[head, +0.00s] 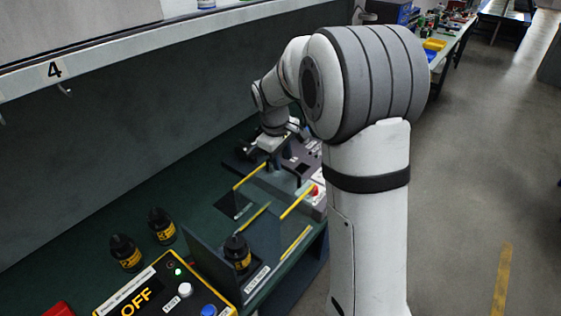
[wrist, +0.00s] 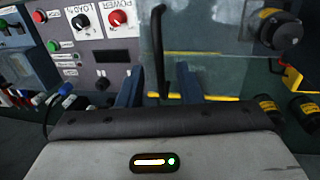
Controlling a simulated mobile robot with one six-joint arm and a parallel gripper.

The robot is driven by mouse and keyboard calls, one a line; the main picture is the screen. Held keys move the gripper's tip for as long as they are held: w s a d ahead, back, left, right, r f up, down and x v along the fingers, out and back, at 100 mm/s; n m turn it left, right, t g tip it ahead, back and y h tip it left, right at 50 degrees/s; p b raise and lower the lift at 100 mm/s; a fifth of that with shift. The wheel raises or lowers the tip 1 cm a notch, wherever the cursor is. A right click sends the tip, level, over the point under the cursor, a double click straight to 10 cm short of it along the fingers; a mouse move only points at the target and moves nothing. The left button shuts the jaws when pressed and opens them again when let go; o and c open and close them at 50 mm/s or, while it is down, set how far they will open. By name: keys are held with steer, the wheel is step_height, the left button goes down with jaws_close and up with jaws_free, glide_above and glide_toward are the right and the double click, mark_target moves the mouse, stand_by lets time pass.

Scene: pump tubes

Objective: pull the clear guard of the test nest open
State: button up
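The clear guard (head: 253,216) of the test nest is a see-through cover with yellow edge strips on the green bench. In the wrist view the guard (wrist: 212,68) shows as a clear panel with yellow strips. Its black bar handle (wrist: 158,45) stands upright in the picture, between the lines of my two blue fingers. My gripper (wrist: 161,85) is open, with a gap visible on each side of the handle. In the head view my gripper (head: 275,148) is at the far end of the guard, small and partly hidden, and the handle is hard to make out.
Black bottles with yellow labels (head: 125,252) (head: 162,227) and an OFF control box (head: 150,285) are on the near bench. A shelf wall (head: 120,130) runs along the left.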

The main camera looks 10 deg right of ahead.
step_height(320, 180, up, 6)
steer(key=a, duration=0.1)
steer(key=shift+s+b, duration=0.4)
steer(key=s+m+t+y, duration=0.1)
steer(key=s+m, duration=0.6)
steer(key=s, duration=2)
steer(key=shift+d+f+m+t+y, duration=0.3)
steer(key=shift+d+m+t+y, duration=0.1)
steer(key=shift+t, duration=0.1)
